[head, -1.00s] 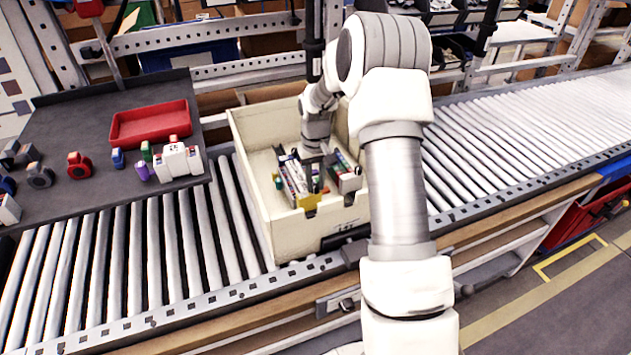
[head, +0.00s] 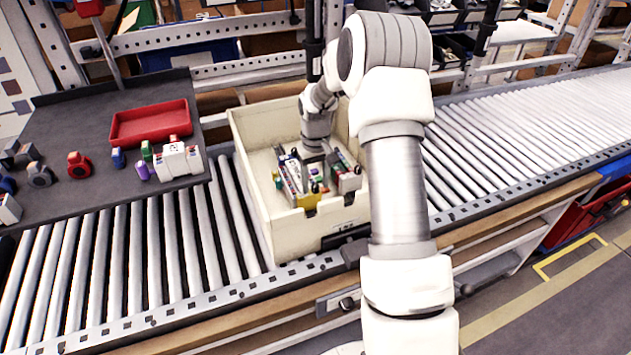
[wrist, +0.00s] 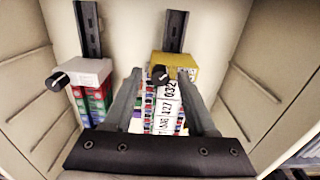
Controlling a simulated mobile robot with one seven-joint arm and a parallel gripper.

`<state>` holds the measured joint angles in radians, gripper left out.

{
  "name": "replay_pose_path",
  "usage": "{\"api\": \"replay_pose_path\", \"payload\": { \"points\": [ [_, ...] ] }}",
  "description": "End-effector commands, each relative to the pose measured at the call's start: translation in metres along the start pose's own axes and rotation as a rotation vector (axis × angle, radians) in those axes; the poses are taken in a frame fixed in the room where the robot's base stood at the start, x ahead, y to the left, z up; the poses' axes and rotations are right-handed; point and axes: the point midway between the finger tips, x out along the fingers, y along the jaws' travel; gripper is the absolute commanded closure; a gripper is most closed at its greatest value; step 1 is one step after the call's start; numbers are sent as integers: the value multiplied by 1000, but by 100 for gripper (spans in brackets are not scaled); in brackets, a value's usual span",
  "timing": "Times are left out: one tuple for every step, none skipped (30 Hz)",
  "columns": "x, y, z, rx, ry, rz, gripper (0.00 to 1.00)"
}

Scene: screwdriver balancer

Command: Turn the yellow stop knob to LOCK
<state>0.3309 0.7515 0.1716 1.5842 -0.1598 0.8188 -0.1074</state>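The yellow stop (wrist: 176,65) is a yellow block at the end of a row of terminal blocks (wrist: 162,108) on a dark rail. Its black knob (wrist: 160,74) has a pale mark, too small to read. My gripper (wrist: 159,74) is open, with one fingertip on each side of the knob; contact cannot be told. The yellow stop also shows in the head view (head: 308,201), at the near side inside the cream bin (head: 280,228). There my gripper reaches down into the bin, its fingertips hard to make out.
A grey-white block (wrist: 88,72) with a similar black knob (wrist: 57,80) stands left on a second rail. The bin walls rise close around my gripper. A side table (head: 90,130) with a red tray (head: 150,122) and loose parts stands left of the bin.

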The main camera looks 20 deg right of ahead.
Motion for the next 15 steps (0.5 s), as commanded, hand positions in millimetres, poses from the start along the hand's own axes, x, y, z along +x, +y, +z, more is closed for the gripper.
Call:
{"api": "replay_pose_path", "payload": {
  "points": [
    [0,0,0,0,0,0,43],
    [0,0,0,0,0,0,43],
    [0,0,0,0,0,0,43],
    [0,0,0,0,0,0,43],
    [0,0,0,0,0,0,43],
    [-1,0,0,0,0,0,43],
    [-3,0,0,1,0,0,43],
    [-5,0,0,1,1,0,43],
    [-9,0,0,1,2,1,43],
    [-13,0,-1,1,3,1,43],
    [-18,0,-1,1,4,1,43],
    [-25,0,-1,1,4,1,43],
    [-32,0,-1,2,5,1,43],
    [-38,0,-1,2,6,1,43],
    [-48,0,-1,2,5,1,43]
  ]
}}
